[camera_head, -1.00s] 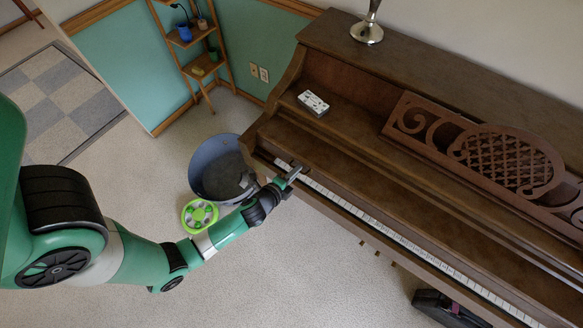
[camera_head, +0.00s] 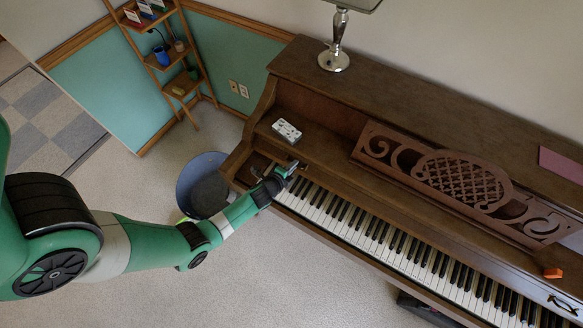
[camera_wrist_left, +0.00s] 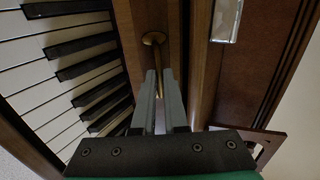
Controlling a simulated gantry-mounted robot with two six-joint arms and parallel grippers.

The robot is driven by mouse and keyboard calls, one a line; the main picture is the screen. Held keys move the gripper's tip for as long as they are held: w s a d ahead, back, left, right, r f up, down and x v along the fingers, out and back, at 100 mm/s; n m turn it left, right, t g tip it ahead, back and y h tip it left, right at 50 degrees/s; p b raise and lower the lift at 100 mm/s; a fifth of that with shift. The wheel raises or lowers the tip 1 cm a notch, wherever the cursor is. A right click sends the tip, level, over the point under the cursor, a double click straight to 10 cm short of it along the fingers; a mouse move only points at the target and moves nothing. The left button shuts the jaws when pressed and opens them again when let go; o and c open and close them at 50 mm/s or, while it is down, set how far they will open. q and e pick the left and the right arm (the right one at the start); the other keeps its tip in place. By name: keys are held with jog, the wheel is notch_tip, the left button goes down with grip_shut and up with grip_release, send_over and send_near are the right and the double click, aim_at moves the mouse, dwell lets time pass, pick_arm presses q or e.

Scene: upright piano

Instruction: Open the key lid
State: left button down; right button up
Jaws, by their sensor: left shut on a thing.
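The piano's key lid (camera_head: 425,231) is a brown wooden panel pushed back above the keyboard. A wide band of white and black keys (camera_head: 390,245) is uncovered in front of it. My left gripper (camera_head: 292,168) is at the left end of the keyboard, by the lid's front edge. In the left wrist view, my left gripper (camera_wrist_left: 160,75) is shut on a brass knob (camera_wrist_left: 153,39) with a thin stem at the wooden lid edge; the fingertips partly hide the stem. The keys (camera_wrist_left: 65,75) lie left of the fingers. My right gripper is not in view.
A white box (camera_head: 287,131) sits on the piano's left shelf, near my left gripper. The carved music stand (camera_head: 460,180) and a lamp (camera_head: 334,58) are behind. An orange object (camera_head: 553,273) lies at the right. A blue bin (camera_head: 197,180) stands on the floor beside the piano.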

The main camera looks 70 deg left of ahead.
pick_arm(q)
jog(key=shift+w+a+r, duration=0.1)
jog(key=shift+w+r, duration=0.2)
jog(key=shift+r, duration=0.1)
jog(key=c, duration=1)
grip_release()
jog(key=shift+a, duration=0.1)
jog(key=shift+s+f, duration=0.1)
jog(key=shift+f, duration=0.05)
jog(key=shift+s, duration=0.1)
jog(key=p+v, duration=0.3)
jog(key=v, duration=0.8)
jog(key=shift+s+p, duration=0.1)
jog(key=shift+p, duration=0.3)
